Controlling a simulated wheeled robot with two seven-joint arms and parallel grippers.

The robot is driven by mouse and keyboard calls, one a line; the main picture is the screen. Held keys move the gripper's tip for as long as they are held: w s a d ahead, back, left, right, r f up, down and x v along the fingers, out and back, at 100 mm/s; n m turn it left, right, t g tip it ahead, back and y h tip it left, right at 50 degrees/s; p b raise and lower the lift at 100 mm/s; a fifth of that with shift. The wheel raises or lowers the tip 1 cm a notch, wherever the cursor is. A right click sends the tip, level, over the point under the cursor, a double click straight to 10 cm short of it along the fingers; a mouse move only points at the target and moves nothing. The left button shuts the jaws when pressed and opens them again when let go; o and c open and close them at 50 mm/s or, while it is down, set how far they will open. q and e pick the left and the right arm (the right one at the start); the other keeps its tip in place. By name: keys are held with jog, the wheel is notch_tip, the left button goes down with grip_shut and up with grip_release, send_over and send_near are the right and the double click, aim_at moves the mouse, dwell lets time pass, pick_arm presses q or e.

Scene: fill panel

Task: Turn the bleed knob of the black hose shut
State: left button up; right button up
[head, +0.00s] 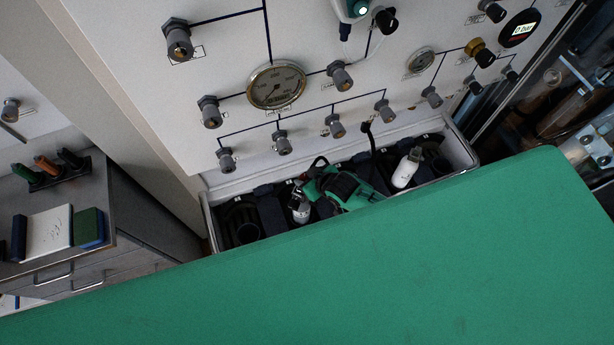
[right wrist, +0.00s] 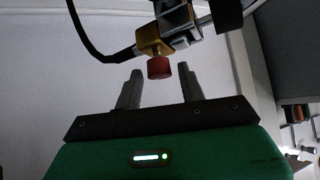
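In the right wrist view, a red bleed knob (right wrist: 159,67) hangs under a brass fitting (right wrist: 154,42). The black hose (right wrist: 92,44) curves into this fitting from the upper left. My right gripper (right wrist: 160,72) is open. Its two grey fingers stand on either side of the knob in the picture, with visible gaps; I cannot tell the depth between them. A grey and black coupling (right wrist: 177,20) holds the fitting. In the head view I cannot make out the knob. My left gripper is not in view.
The head view shows a white panel (head: 130,50) with several sockets and a round gauge (head: 276,87). Below it, a trough (head: 213,222) holds bottles and a green-and-black body (head: 345,188). A large green surface (head: 370,265) blocks the foreground. A drawer cabinet (head: 120,215) stands left.

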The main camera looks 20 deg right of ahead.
jog(key=c, duration=0.7)
jog(key=shift+a+r+m+p, duration=0.1)
jog(key=shift+a+m+p, duration=0.05)
jog(key=shift+m+p, duration=0.25)
jog(key=shift+a+m+h, duration=0.1)
jog(key=shift+m+h, duration=0.4)
jog(key=shift+h, duration=0.1)
jog(key=shift+m+t+h, duration=0.3)
jog(key=shift+m+h, duration=0.2)
jog(key=shift+m, duration=0.2)
jog(key=shift+m+h, duration=0.5)
jog(key=o, duration=1)
jog(key=shift+s, duration=0.1)
